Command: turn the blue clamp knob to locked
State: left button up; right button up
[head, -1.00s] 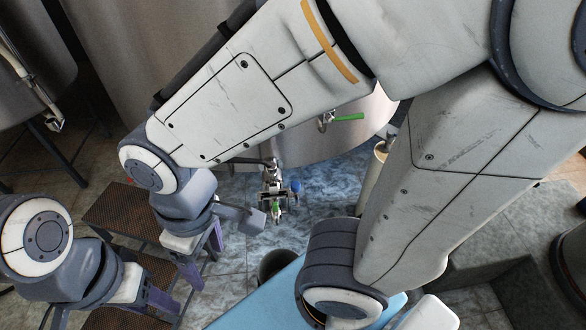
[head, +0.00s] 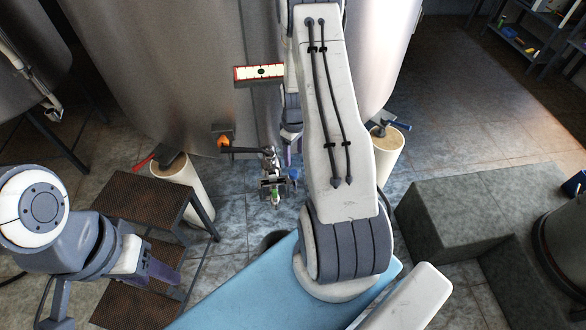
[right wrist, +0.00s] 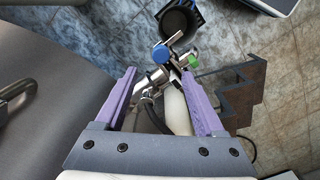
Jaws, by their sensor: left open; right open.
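The blue clamp knob (head: 293,174) sits on a metal valve fitting (head: 271,184) at the tank's lower front. In the right wrist view the knob (right wrist: 160,53) shows just beyond the fingertips, near the top centre. A green handle (right wrist: 193,61) is close to its right. My right gripper (right wrist: 159,72) is open, with its purple fingers apart and nothing between their tips; the knob looks apart from both fingers. In the head view my forearm hides most of this gripper. My left gripper (head: 158,275) is at the lower left, away from the fitting, open and empty.
The steel tank (head: 180,70) stands behind the fitting. A dark bucket (right wrist: 178,20) lies beyond the knob. Rusty steps (head: 150,200) stand at left, a grey block (head: 450,200) at right.

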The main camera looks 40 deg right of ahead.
aim_at(293, 172)
notch_tip(293, 172, down, 9)
jog(key=shift+a+f+p, duration=0.1)
jog(key=shift+f+p, duration=0.1)
jog(key=shift+p, duration=0.6)
grip_shut()
